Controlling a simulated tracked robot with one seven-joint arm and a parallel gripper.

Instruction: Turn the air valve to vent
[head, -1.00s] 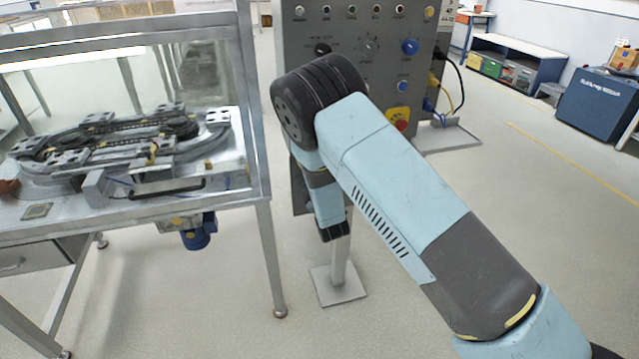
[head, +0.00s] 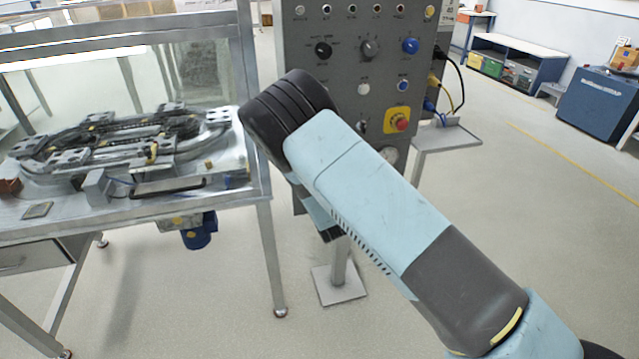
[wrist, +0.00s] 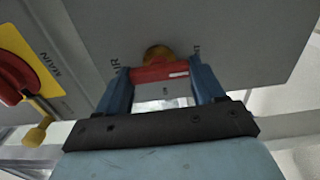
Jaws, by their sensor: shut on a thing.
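The air valve shows in the wrist view as a red handle (wrist: 160,73) with a brass round part (wrist: 157,54) on the underside of the grey panel. My gripper (wrist: 161,80) has its two blue fingers on either side of the red handle and is shut on it. A partly hidden label is left of the handle and another is right of it; neither reads fully. In the head view my arm hides the valve and my gripper.
The grey control panel (head: 340,95) carries several knobs and a yellow plate with a red knob (head: 398,121). That red knob also shows in the wrist view (wrist: 14,78), left of my gripper. A glass-sided metal table (head: 262,190) with the ring track stands left.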

